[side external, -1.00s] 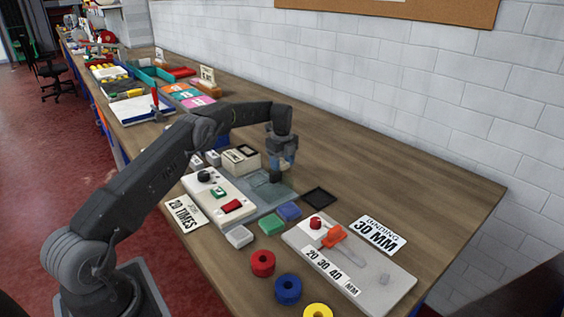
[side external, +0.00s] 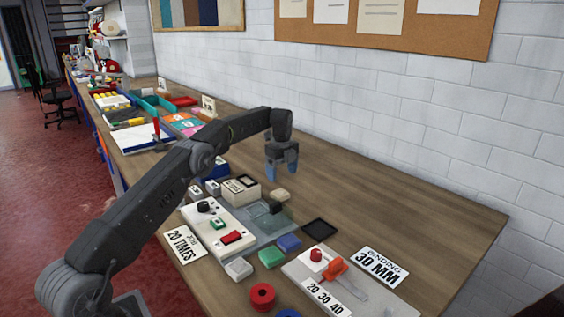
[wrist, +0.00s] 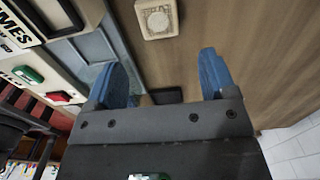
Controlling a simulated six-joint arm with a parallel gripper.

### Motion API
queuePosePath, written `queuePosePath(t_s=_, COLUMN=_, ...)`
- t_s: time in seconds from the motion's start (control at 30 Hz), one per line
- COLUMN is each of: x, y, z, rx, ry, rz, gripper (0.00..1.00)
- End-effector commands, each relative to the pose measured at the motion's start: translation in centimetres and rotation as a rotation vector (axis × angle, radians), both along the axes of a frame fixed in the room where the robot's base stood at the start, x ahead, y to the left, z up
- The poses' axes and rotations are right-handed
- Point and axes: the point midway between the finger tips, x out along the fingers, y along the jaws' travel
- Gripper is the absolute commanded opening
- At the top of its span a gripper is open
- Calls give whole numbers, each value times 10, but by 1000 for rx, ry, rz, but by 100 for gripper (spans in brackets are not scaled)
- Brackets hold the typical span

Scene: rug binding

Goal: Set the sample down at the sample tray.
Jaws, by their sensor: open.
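A beige block (side external: 279,194), likely the sample, lies on the bare wood just behind the blue-grey plate. A small black square tray (side external: 319,229), likely the sample tray, lies flat to the right of the plate, apart from the block. Its dark edge (wrist: 166,96) seems to show between my fingers in the wrist view. My gripper (side external: 283,174) is above the block, pointing down. Its blue fingers (wrist: 160,82) are apart, with nothing held between them.
A white control panel (side external: 217,229) with a red switch stands left of the blue-grey plate (side external: 270,230). A cream box (side external: 241,190) stands behind it. Grey, green (side external: 271,257) and blue (side external: 289,243) blocks lie in front.

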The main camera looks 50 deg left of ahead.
Motion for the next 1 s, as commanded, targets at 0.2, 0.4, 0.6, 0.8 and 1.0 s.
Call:
queuePosePath(t_s=0.2, x=1, y=1, z=27, rx=0, ry=0, rz=0, gripper=78)
queuePosePath(t_s=0.4, x=1, y=0, z=37, rx=0, ry=0, rz=0, gripper=78)
queuePosePath(t_s=0.6, x=0, y=-3, z=47, rx=1, ry=-4, rz=11, gripper=78)
queuePosePath(t_s=0.8, x=-2, y=-32, z=99, rx=15, ry=-52, rz=152, gripper=78)
queuePosePath(t_s=1.0, x=-32, y=-84, z=166, rx=13, ry=-134, rz=397, gripper=78)
